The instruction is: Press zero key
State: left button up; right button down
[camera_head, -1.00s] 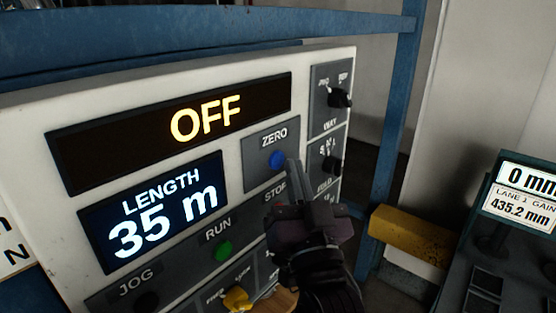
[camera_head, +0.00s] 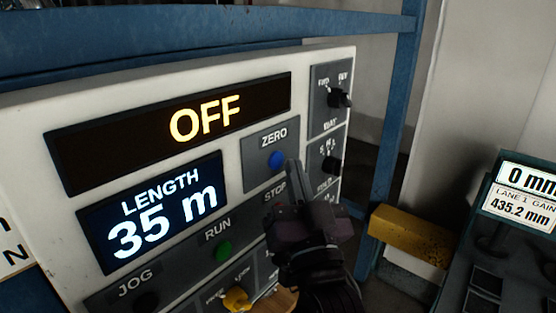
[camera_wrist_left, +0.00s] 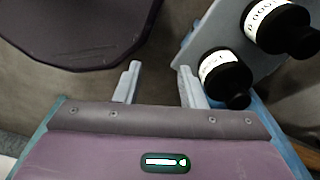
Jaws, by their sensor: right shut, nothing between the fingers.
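The blue zero key (camera_head: 276,160) sits under the ZERO label on the white control panel (camera_head: 330,62). My right gripper (camera_head: 293,170) is shut and empty, with its fingertips just right of the blue key and slightly below it. Whether the tips touch the key or the panel cannot be told. The length display (camera_head: 160,212) reads 35 m, and the display above it (camera_head: 205,122) reads OFF. My left gripper (camera_wrist_left: 156,75) shows only in the left wrist view, open, with its two fingers apart and nothing between them.
A green RUN button (camera_head: 223,251) and a yellow knob (camera_head: 237,299) lie lower on the panel. Black knobs (camera_head: 340,98) are at its right edge. A blue frame post (camera_head: 392,130) and a yellow block (camera_head: 412,235) stand to the right. Black bottles (camera_wrist_left: 226,78) are near my left gripper.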

jog(key=shift+a, duration=0.1)
jog(key=shift+w+a, duration=0.25)
dwell(0.3)
jog(key=shift+w+a+p, duration=0.25)
jog(key=shift+a+p, duration=0.05)
jog(key=shift+a, duration=0.05)
dwell(0.8)
jog(key=shift+d, duration=0.1)
jog(key=shift+s+d, duration=0.5)
jog(key=shift+d, duration=0.05)
jog(key=shift+d, duration=0.1)
jog(key=shift+s+d+b, duration=0.2)
jog(key=shift+s+d, duration=0.55)
jog(key=shift+d, duration=0.25)
jog(key=shift+s+d+b, duration=0.15)
jog(key=shift+s+d, duration=0.55)
jog(key=shift+d, duration=0.25)
